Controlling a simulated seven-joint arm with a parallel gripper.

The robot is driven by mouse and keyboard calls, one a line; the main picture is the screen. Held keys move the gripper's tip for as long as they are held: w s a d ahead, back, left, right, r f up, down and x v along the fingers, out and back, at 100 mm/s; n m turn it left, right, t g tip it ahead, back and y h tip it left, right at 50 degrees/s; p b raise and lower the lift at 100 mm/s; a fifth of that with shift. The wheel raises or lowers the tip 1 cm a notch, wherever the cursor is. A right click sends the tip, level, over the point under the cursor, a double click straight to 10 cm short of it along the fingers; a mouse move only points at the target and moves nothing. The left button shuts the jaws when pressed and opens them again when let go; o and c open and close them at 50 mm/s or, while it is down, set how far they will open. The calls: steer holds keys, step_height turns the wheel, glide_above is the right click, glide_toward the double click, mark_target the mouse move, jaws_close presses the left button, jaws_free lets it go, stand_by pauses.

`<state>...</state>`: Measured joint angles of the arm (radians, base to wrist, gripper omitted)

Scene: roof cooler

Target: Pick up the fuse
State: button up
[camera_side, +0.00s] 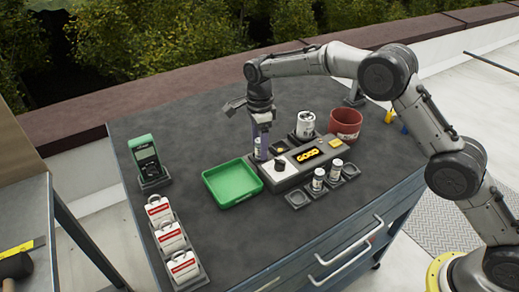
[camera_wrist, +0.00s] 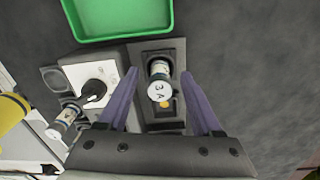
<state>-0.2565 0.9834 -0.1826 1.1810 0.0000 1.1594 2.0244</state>
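A fuse (camera_wrist: 160,88), a small cylinder with a white cap marked "3 A", sits in a dark socket of the grey device. The wrist view shows its cap and side. In the side view the fuse (camera_side: 258,150) is partly hidden by my gripper's fingers. My gripper (camera_wrist: 160,76) is open, its two purple fingers on either side of the fuse with visible gaps. In the side view my gripper (camera_side: 262,137) points down at the socket.
A green tray (camera_side: 232,183) lies left of the device. Two similar cylinders (camera_side: 318,180) stand in sockets in front.

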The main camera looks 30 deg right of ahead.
jaws_close()
stand_by(0.3)
